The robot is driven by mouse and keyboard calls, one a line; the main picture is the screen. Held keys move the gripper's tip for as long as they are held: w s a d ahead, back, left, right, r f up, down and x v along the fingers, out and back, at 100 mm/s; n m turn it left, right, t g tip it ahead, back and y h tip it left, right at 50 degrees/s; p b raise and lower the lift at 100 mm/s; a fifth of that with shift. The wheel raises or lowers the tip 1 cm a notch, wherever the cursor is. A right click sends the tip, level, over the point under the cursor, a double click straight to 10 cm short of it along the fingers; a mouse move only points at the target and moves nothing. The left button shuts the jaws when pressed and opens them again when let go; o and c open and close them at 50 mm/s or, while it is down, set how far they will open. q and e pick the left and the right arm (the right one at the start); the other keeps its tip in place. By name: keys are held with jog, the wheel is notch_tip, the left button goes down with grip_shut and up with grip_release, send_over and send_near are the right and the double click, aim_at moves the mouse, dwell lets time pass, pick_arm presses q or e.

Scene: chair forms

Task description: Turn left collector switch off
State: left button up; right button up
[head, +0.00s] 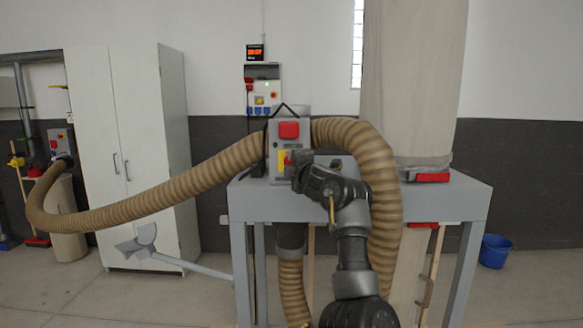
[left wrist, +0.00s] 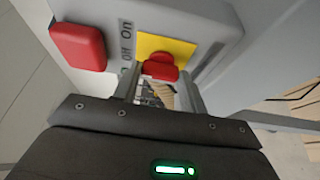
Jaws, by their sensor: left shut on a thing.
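A grey switch box (head: 274,146) stands on the front of the grey collector frame. It has a large red block (head: 289,130) on its upper part and a yellow plate (head: 283,163) below. In the left wrist view the yellow plate (left wrist: 185,45) carries a red rotary knob (left wrist: 160,70), beside printed "On" and "Off" labels. The red block (left wrist: 77,46) shows at upper left there. My left gripper (head: 294,167) is at the box's lower front, its fingers (left wrist: 161,86) shut around the red knob. The fingers partly hide the knob, so I cannot tell its setting. My right gripper is not in view.
A thick beige hose (head: 160,194) runs left from the box, and another stretch (head: 372,160) arches close to my left arm. A white cabinet (head: 128,150) stands left, a blue bucket (head: 495,250) right. A grey floor nozzle (head: 145,240) lies before the cabinet.

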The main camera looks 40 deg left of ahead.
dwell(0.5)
pick_arm(q)
jog(key=o, duration=1)
jog(key=shift+b+v, duration=2.2)
jog(key=shift+v, duration=3.2)
